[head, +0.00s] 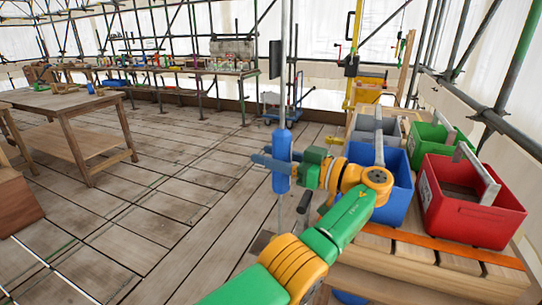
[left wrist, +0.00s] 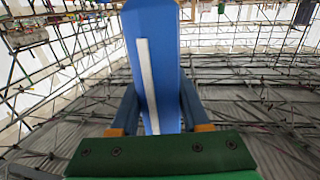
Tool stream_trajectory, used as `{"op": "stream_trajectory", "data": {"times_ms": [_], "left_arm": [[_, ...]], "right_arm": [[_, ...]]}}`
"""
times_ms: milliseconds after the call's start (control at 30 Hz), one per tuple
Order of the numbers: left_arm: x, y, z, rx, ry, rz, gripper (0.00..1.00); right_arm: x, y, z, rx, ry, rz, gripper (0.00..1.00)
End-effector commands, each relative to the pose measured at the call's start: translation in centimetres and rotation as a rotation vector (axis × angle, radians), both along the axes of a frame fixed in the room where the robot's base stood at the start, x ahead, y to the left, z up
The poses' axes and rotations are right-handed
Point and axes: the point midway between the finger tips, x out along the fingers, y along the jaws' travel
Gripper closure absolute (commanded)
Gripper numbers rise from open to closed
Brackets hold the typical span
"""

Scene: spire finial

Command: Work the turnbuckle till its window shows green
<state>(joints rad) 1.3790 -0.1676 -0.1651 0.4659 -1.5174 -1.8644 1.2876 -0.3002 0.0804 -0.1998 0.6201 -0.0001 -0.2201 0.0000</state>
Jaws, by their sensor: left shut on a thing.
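The turnbuckle (head: 281,172) is a blue upright body on a thin vertical grey rod, left of the crates. My left gripper (head: 272,163) reaches it from the right and is shut around the blue body, a finger on each side. In the left wrist view the turnbuckle (left wrist: 172,45) fills the middle, between the two dark blue fingers of the left gripper (left wrist: 158,100). A long narrow pale strip, perhaps the window (left wrist: 148,85), runs along its near face. It looks whitish, and I see no green in it. My right gripper is not in view.
A blue crate (head: 397,203), a red crate (head: 480,222), a green crate (head: 424,160) and a grey crate (head: 362,135) stand on a wooden bench at the right. A wooden table (head: 50,100) stands at the left. The plank floor between (head: 170,190) is clear.

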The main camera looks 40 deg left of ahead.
Motion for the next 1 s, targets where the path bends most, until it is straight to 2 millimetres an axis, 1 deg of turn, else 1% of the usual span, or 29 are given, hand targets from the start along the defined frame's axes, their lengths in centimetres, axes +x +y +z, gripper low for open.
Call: {"op": "stream_trajectory", "data": {"times_ms": [467, 500, 567, 600, 1000], "left_arm": [[-0.15, 0.04, -0.17, 0.001, 0.003, 0.012, 1.0], [-0.15, 0.04, -0.17, 0.001, 0.003, 0.012, 0.43], [-0.14, 0.04, -0.15, 0.001, 0.003, 0.012, 0.27], [-0.14, 0.04, -0.13, 0.001, 0.003, 0.012, 0.24], [0.14, 0.02, -0.24, -0.003, 0.0, -0.015, 0.24]], "right_arm": [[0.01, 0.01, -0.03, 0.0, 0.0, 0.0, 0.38], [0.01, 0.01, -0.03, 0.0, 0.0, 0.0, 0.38], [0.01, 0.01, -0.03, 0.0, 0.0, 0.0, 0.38], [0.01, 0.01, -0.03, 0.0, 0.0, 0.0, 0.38], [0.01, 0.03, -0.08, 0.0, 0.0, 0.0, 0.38]]}}
